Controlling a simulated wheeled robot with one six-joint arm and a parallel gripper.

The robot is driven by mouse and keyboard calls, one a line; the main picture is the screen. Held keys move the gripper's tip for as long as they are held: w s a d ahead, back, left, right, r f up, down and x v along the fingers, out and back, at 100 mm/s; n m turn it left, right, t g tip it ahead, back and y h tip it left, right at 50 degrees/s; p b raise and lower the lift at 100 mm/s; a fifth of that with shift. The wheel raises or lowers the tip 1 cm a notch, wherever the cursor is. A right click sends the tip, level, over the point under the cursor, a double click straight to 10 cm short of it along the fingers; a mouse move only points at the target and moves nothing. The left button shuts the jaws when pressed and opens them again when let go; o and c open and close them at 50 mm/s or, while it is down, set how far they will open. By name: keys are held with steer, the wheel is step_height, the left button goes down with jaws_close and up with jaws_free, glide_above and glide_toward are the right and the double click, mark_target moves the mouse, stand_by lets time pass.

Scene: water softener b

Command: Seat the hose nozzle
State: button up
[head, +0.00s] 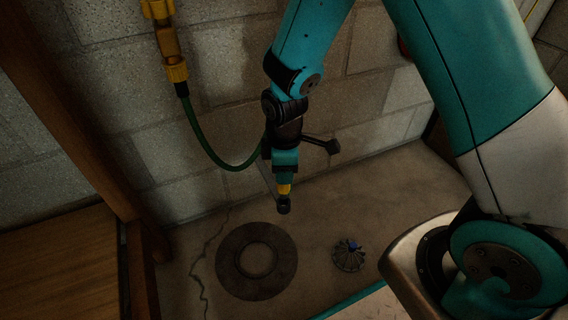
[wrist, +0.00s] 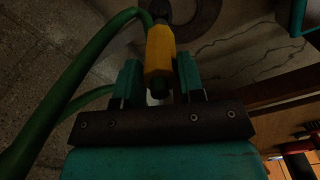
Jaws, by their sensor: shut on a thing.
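The hose nozzle (head: 285,190) is yellow with a dark tip that points down in the head view. My gripper (head: 285,175) is shut on it and holds it in the air in front of the block wall. In the wrist view the yellow nozzle (wrist: 160,48) sits between the two teal fingers of my gripper (wrist: 158,80), with its dark end away from the palm. The green hose (head: 203,145) hangs from a yellow fitting (head: 172,60) on the wall and curves to my gripper. It also loops along the left of the wrist view (wrist: 75,75).
A flat dark ring (head: 240,285) lies on the floor below and left of the nozzle. A small round ribbed piece with a blue centre (head: 348,256) lies right of it. A wooden post (head: 75,120) stands at the left. The floor between is clear.

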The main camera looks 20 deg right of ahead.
steer(key=shift+f, duration=0.7)
steer(key=shift+r+p, duration=0.1)
steer(key=shift+p, duration=0.45)
steer(key=shift+f, duration=0.3)
steer(key=shift+f+b, duration=0.9)
steer(key=shift+f, duration=0.7)
steer(key=shift+f, duration=0.2)
steer(key=o, duration=1.1)
